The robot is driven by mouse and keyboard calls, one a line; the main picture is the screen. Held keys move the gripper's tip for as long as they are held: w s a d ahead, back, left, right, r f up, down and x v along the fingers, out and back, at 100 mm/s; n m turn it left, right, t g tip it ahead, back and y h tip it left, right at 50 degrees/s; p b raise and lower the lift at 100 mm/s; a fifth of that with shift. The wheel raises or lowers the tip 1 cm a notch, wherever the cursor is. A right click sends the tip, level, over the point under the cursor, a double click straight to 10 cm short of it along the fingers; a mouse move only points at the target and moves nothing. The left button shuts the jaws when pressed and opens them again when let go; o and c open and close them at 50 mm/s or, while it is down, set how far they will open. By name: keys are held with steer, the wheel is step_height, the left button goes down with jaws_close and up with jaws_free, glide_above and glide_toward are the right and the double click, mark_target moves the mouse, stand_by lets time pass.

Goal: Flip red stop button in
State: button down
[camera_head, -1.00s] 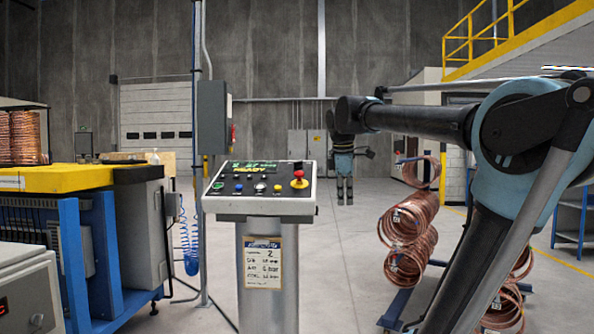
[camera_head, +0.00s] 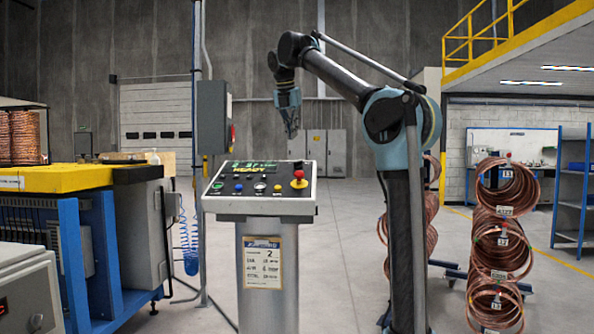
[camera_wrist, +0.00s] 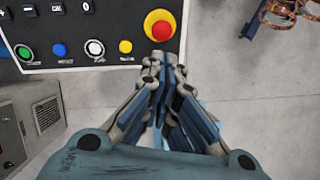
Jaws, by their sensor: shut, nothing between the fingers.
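The red stop button (camera_head: 299,174) sits on a yellow base at the right end of the control panel (camera_head: 225,207). In the wrist view the red button (camera_wrist: 161,30) is at the top centre, just beyond my fingertips. My gripper (camera_head: 291,133) is above the panel in the head view, pointing down, with a visible gap over the button. In the wrist view my gripper (camera_wrist: 164,58) has its fingers together and empty, its tips appearing at the lower edge of the yellow base. Whether the tips touch anything cannot be told from the wrist view.
The panel also carries a green button (camera_wrist: 23,53), a blue button (camera_wrist: 59,50), a white button (camera_wrist: 94,48) and a yellow button (camera_wrist: 125,47). Copper coils (camera_head: 502,245) stand on the right. A yellow-topped workbench (camera_head: 70,178) is on the left. Floor around the pedestal is clear.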

mark_target(298, 173)
steer(key=shift+f, duration=0.1)
steer(key=x, duration=1.4)
stand_by(0.3)
steer(key=shift+x, duration=0.8)
steer(key=shift+f, duration=0.1)
steer(key=shift+s, duration=0.2)
steer(key=shift+w+r, duration=0.25)
steer(key=shift+r, duration=0.2)
steer(key=v, duration=1.3)
steer(key=shift+s+r, duration=0.15)
steer(key=shift+s, duration=0.2)
